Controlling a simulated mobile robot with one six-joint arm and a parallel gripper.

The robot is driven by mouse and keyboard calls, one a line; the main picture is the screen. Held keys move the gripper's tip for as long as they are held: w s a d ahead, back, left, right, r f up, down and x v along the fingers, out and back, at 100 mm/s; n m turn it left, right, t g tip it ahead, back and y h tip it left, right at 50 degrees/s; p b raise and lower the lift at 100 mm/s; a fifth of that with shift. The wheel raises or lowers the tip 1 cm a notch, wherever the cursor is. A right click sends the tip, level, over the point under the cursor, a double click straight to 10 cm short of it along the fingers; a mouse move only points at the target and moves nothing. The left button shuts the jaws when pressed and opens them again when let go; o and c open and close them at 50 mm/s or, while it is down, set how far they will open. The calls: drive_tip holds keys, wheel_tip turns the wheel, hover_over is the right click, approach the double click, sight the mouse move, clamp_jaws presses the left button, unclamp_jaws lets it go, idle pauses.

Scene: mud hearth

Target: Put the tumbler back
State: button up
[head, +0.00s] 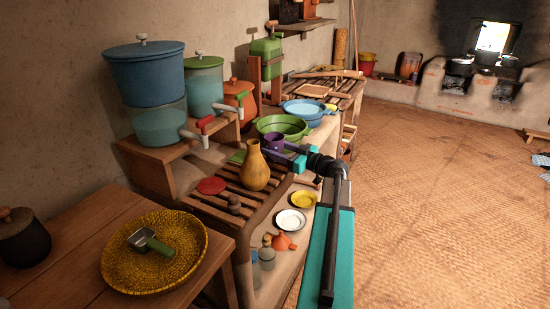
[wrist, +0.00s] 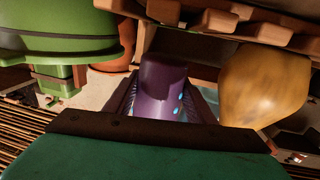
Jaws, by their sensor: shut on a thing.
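The purple tumbler (head: 273,141) is in the head view, beyond the tan gourd-shaped jug and in front of the green bowl. In the wrist view the tumbler (wrist: 162,82) sits between my two fingers, with light blue spots on its side. My gripper (head: 280,152) is shut on it, reaching in from the right over the counter. The gripper also shows in the wrist view (wrist: 162,98). I cannot tell whether the tumbler touches the slatted rack (head: 225,203) below.
The gourd jug (head: 255,168) stands close beside the tumbler. The green bowl (head: 283,126) and blue basin (head: 305,111) are behind. Water dispensers (head: 150,90) stand on a raised shelf at the left. Plates (head: 291,221) lie on a lower ledge.

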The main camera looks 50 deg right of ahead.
drive_tip(key=shift+f+b, duration=0.5)
drive_tip(key=shift+f, duration=1.3)
drive_tip(key=shift+f, duration=0.15)
drive_tip(key=o, duration=1.1)
drive_tip(key=shift+s+r, duration=0.1)
drive_tip(key=shift+r, duration=0.1)
drive_tip(key=s, duration=0.4)
drive_tip(key=s+d+p, duration=0.1)
drive_tip(key=s, duration=0.6)
drive_tip(key=shift+s+d, duration=0.35)
